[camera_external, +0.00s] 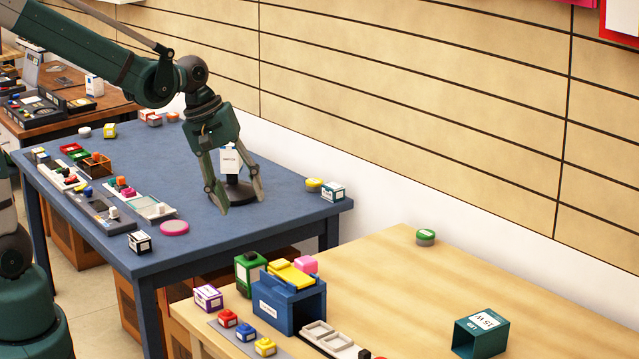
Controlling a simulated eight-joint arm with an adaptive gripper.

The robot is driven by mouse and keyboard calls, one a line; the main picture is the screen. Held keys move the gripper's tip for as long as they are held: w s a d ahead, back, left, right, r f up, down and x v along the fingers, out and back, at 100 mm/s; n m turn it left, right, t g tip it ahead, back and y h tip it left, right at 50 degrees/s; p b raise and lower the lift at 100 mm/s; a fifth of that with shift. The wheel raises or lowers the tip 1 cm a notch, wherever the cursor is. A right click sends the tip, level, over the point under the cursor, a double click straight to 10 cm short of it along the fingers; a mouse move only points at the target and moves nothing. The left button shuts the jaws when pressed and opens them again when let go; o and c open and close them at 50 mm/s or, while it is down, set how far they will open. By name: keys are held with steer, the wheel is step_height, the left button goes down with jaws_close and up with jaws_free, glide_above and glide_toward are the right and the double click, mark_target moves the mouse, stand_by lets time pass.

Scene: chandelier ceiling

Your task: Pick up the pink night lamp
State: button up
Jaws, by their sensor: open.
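No pink thing here can be clearly made out as a night lamp. A flat round pink thing (174,228) lies near the front edge of the blue table. A small pink block-like thing (306,264) shows behind the blue box on the wooden table, its lower part hidden. My gripper (241,204) is open and points down over the blue table, right of the flat pink thing and apart from it. A white labelled thing on a dark round stand (240,190) shows between and behind its fingers. I cannot tell whether they touch it.
The blue table (200,255) holds several small boxes and panels at left, and a yellow round thing (314,184) beside a white-green box (333,192). The wooden table (400,285) holds a blue box (288,305), a green open box (481,333) and a green round thing (426,237).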

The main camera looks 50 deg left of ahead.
steer(key=w+d+f+n+g+h+p, duration=0.1)
steer(key=w+d+f+n+p, duration=0.15)
steer(key=w, duration=0.35)
steer(key=n+g+h+p, duration=0.1)
steer(key=n+g+p, duration=0.1)
steer(key=n+p, duration=0.25)
glide_toward(306, 260)
steer(key=shift+w+d+f+n+b, duration=0.1)
steer(key=shift+w+f+n+b, duration=0.1)
steer(key=shift+f, duration=0.35)
steer(key=shift+w+d+f+n+b, duration=0.1)
steer(key=shift+f+n+b, duration=0.1)
steer(key=shift+f, duration=0.4)
steer(key=shift+x, duration=1.3)
steer(key=shift+s, duration=0.1)
steer(key=shift+b+x, duration=0.6)
steer(key=shift+x, duration=2.05)
steer(key=shift+s+d+r, duration=0.15)
steer(key=c, duration=1)
